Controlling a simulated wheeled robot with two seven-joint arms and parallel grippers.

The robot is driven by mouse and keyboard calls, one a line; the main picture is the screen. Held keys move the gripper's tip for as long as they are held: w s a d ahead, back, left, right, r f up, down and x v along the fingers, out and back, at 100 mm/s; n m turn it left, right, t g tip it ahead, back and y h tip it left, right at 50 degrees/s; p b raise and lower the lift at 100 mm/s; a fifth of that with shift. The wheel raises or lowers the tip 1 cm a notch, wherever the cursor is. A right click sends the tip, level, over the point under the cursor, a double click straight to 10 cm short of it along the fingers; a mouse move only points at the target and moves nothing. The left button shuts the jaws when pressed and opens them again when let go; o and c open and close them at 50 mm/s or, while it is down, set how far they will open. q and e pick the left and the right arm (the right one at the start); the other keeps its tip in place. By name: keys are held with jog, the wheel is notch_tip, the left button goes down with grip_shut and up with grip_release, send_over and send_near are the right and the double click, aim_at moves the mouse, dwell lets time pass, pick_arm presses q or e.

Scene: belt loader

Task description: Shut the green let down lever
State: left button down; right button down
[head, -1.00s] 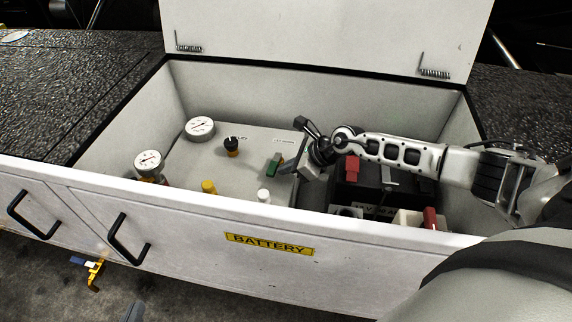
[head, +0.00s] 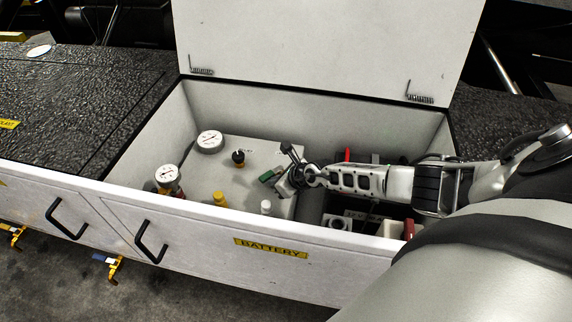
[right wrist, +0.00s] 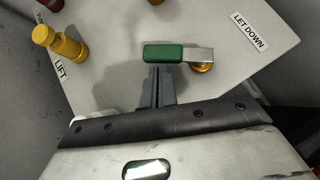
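The green let down lever (head: 270,175) sits on the light panel inside the open battery box. In the right wrist view its green handle (right wrist: 170,53) points left from a metal arm on a brass fitting, beside the LET DOWN label (right wrist: 249,30). My right gripper (head: 283,184) is over the panel, right beside the lever. In the right wrist view its fingers (right wrist: 156,75) are together, with nothing seen between them. Their tips are at the handle's near side; I cannot tell if they touch it. My left gripper is out of view.
A yellow knob (right wrist: 62,45) by the LIFT label stands left of the lever. Two gauges (head: 209,142), a black knob (head: 239,157) and a white knob (head: 266,207) are also on the panel. The box's front wall (head: 200,217) and raised lid (head: 325,50) bound the space.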

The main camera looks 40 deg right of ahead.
aim_at(262, 176)
jog(key=shift+w+a, duration=0.7)
jog(key=shift+w, duration=0.2)
jog(key=shift+w+a, duration=0.2)
jog(key=shift+w, duration=0.25)
jog(key=shift+w+a+b, duration=0.1)
jog(key=shift+w+b, duration=0.4)
jog(key=shift+w, duration=0.7)
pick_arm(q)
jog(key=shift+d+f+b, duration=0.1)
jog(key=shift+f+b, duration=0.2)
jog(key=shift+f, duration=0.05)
pick_arm(e)
jog(key=shift+w, duration=0.2)
